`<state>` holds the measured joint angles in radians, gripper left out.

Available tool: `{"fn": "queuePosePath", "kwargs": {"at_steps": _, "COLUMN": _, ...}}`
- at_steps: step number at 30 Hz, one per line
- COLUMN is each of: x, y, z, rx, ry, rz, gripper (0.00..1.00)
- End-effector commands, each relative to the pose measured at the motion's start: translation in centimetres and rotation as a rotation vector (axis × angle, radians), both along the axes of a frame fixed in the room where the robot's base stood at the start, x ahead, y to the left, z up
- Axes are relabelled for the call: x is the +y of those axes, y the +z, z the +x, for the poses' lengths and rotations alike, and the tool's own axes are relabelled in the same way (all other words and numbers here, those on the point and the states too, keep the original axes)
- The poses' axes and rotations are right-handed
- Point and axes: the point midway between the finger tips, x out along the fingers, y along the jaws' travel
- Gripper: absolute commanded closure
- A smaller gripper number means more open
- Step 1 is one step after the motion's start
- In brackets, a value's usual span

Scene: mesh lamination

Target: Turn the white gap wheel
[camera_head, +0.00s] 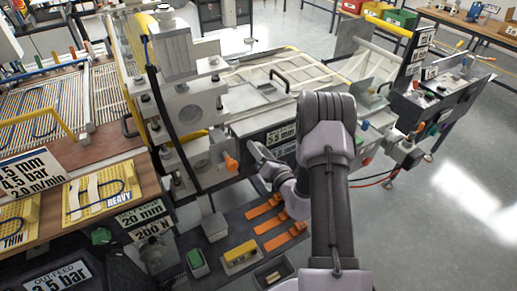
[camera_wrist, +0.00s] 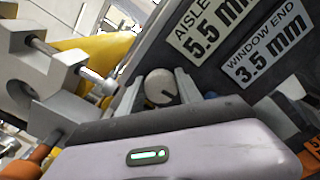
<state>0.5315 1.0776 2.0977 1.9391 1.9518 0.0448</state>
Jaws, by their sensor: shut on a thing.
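The white gap wheel (camera_wrist: 160,88) is a pale round knob in the middle of the wrist view. My gripper (camera_wrist: 159,80) has one finger on each side of it and is shut on it. In the head view my gripper (camera_head: 259,152) is at the front of the machine, beside the 5.5 mm label (camera_head: 283,132). I cannot make out the wheel there. In the wrist view the labels Aisle 5.5 mm (camera_wrist: 208,30) and Window End 3.5 mm (camera_wrist: 268,45) are on the dark panel to the right of the wheel.
An orange knob (camera_head: 231,162) sits on the machine just left of my gripper. Several orange pieces (camera_head: 270,222) lie on a dark surface below. A grey block with a rod (camera_wrist: 40,65) is close on the left in the wrist view. Open floor (camera_head: 450,200) lies to the right.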

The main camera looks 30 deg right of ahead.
Motion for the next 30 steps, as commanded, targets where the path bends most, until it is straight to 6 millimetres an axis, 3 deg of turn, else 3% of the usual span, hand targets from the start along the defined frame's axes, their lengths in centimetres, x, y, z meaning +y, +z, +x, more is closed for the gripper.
{"fn": "queuePosePath", "kwargs": {"at_steps": 5, "x": 0.0, "y": -0.1, "z": 0.0, "rx": 0.001, "ry": 0.000, "rz": 0.000, "gripper": 0.99}}
{"fn": "queuePosePath", "kwargs": {"at_steps": 6, "x": 0.0, "y": -0.1, "z": 0.0, "rx": 0.001, "ry": 0.000, "rz": 0.000, "gripper": 0.56}}
{"fn": "queuePosePath", "kwargs": {"at_steps": 9, "x": 0.0, "y": -0.1, "z": 0.0, "rx": 0.001, "ry": 0.000, "rz": 0.000, "gripper": 0.37}}
{"fn": "queuePosePath", "kwargs": {"at_steps": 21, "x": -0.1, "y": 0.0, "z": -0.7, "rx": 0.001, "ry": 0.000, "rz": -0.001, "gripper": 0.37}}
{"fn": "queuePosePath", "kwargs": {"at_steps": 25, "x": -0.2, "y": 0.0, "z": -3.2, "rx": 0.003, "ry": -0.002, "rz": 0.001, "gripper": 0.37}}
{"fn": "queuePosePath", "kwargs": {"at_steps": 30, "x": -0.5, "y": -0.1, "z": -8.4, "rx": 0.005, "ry": -0.006, "rz": 0.004, "gripper": 0.37}}
